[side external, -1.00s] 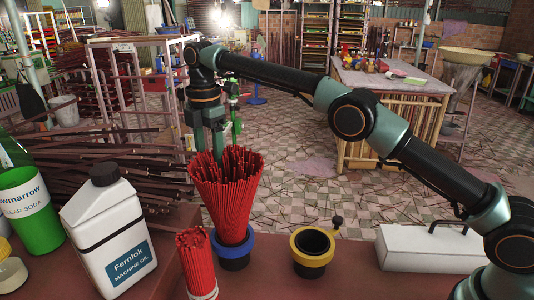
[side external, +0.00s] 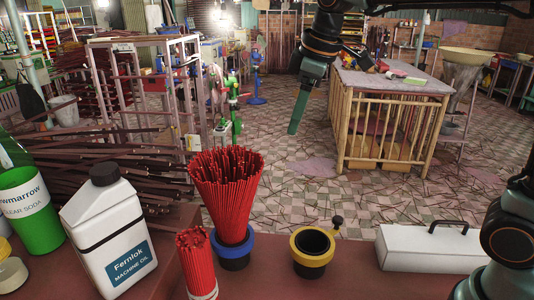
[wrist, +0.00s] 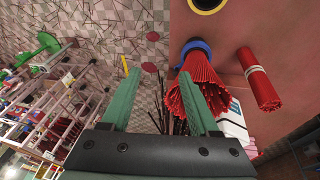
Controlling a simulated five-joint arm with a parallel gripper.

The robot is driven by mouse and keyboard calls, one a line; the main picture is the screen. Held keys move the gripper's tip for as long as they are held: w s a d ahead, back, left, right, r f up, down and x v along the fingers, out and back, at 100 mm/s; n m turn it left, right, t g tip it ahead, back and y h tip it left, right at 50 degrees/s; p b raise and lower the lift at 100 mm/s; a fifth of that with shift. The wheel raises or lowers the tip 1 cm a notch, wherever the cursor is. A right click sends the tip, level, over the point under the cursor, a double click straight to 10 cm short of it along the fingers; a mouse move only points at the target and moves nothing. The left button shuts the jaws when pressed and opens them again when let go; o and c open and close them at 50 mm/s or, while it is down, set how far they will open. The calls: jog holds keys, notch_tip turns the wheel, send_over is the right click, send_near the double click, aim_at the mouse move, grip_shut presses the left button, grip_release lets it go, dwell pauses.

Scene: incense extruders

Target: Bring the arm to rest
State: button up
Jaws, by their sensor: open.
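My gripper (side external: 298,105) hangs in the air at upper middle in the side view, well above and to the right of the red incense sticks. In the wrist view, my gripper (wrist: 160,100) shows two green fingers spread wide with nothing between them. A fanned bunch of red sticks (side external: 227,185) stands upright in a cup with a blue rim (side external: 233,247). The bunch also shows in the wrist view (wrist: 205,75), behind the right finger but apart from it.
A yellow-rimmed cup (side external: 312,247) stands empty to the right. A white box with a handle (side external: 430,248) lies at right.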

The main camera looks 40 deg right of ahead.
jog(key=s+d+f+m+t, duration=0.1)
jog(key=s+d+f+m, duration=0.1)
jog(key=s, duration=0.4)
jog(key=s+d+f+m+t, duration=0.1)
jog(key=s+d+f+m, duration=0.2)
jog(key=s+f+m, duration=0.2)
jog(key=shift+s+d+f+m, duration=0.2)
jog(key=shift+s+m, duration=0.2)
jog(key=shift+s, duration=0.5)
